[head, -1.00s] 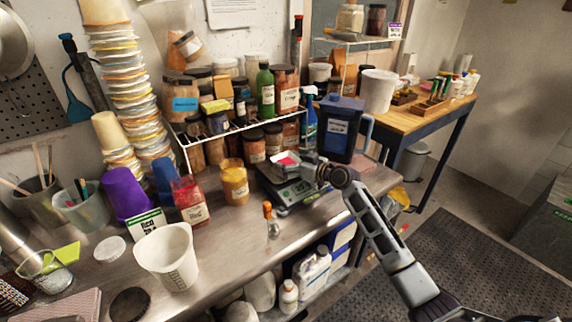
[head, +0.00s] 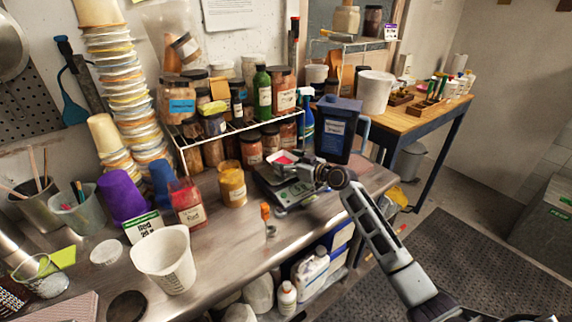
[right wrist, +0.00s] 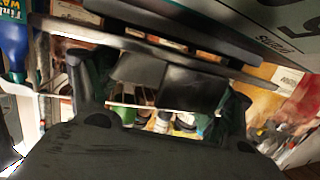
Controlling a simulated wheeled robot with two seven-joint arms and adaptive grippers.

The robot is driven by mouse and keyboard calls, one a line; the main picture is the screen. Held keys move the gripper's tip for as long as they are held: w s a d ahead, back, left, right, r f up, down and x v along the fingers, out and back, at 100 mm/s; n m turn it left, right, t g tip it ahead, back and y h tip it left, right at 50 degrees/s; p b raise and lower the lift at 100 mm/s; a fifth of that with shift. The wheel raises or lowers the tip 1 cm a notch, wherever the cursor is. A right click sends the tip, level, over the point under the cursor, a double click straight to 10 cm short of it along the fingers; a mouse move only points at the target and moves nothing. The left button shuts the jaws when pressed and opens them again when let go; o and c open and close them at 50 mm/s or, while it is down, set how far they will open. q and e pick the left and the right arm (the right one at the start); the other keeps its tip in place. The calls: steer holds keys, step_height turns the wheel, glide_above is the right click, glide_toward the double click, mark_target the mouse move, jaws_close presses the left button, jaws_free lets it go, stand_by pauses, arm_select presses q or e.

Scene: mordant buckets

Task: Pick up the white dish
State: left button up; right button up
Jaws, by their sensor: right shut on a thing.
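The white dish (head: 283,160), with something red in it, shows at the digital scale (head: 264,181) near the back of the steel counter. My right gripper (head: 302,166) reaches it from the right and is shut on its edge. Whether the dish touches the scale's plate or is just above it, I cannot tell. In the right wrist view the dark gripper fingers (right wrist: 165,85) fill the middle, and I cannot make out the dish there. My left gripper is not in view.
A dark blue lidded bin (head: 338,130) stands close behind my right gripper. A wire rack (head: 240,127) with jars is behind the scale. A yellow jar (head: 232,186) and an orange-topped bottle (head: 266,215) stand left of the scale.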

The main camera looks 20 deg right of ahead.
steer(key=shift+r, duration=0.6)
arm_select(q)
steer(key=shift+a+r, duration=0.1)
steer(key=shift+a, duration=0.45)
arm_select(e)
step_height(320, 180, up, 9)
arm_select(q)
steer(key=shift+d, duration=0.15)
arm_select(e)
steer(key=shift+f, duration=0.1)
